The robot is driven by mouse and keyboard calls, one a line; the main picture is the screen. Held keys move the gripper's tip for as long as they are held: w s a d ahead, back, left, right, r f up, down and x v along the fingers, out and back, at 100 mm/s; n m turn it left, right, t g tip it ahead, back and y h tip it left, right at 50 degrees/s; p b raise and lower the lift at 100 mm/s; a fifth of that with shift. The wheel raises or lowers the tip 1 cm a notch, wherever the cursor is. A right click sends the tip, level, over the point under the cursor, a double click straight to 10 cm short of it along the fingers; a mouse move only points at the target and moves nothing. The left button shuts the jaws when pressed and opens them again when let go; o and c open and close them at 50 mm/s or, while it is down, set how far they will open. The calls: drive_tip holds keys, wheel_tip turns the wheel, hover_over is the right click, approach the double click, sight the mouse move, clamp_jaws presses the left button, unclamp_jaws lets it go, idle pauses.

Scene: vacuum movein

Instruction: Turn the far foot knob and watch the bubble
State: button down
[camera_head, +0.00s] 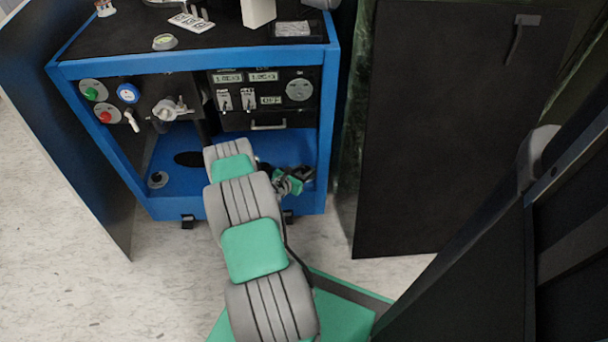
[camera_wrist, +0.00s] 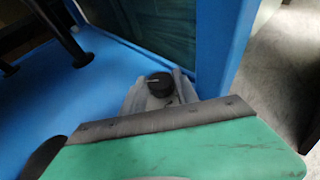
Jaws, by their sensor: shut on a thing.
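The far foot knob (camera_wrist: 161,82) is a round black knob with a pale line on its top. It stands at the corner of the blue lower deck in the wrist view. My gripper (camera_wrist: 160,94) is shut on it, with a grey finger on each side. In the head view my gripper (camera_head: 300,175) reaches low into the right side of the blue cart, and the knob is hard to make out there. The round bubble level (camera_head: 165,42) lies on the cart's black top; its bubble is too small to read. Another foot knob (camera_head: 157,180) is at the deck's left front corner.
The blue cart (camera_head: 190,62) has a corner post close to my gripper. A front panel carries green and red buttons (camera_head: 97,104), a valve (camera_head: 168,110) and displays (camera_head: 245,77). A dark cabinet (camera_head: 440,130) stands to the right. Pale floor is clear at left.

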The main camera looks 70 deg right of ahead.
drive_tip(key=m+g+b, duration=0.2)
drive_tip(key=b, duration=0.1)
drive_tip(key=m+g+y+b, duration=0.1)
drive_tip(key=b, duration=0.1)
drive_tip(key=shift+w+d+f, duration=0.1)
drive_tip(key=shift+w+f, duration=0.2)
drive_tip(key=shift+f, duration=0.1)
drive_tip(key=shift+d+r+m+g+y+b, duration=0.1)
drive_tip(key=shift+r+m+g+y+b, duration=0.1)
drive_tip(key=shift+m+g+y+b, duration=0.45)
drive_tip(key=shift+r+m+g+y+b, duration=0.15)
drive_tip(key=shift+m+g+y+b, duration=0.1)
drive_tip(key=shift+m+g, duration=0.65)
drive_tip(key=shift+g, duration=0.25)
drive_tip(key=c, duration=1.2)
unclamp_jaws()
drive_tip(key=p+v, duration=0.2)
drive_tip(key=v, duration=0.6)
drive_tip(key=shift+s+d+r+p, duration=0.1)
drive_tip(key=shift+r+p, duration=0.05)
drive_tip(key=shift+p, duration=0.15)
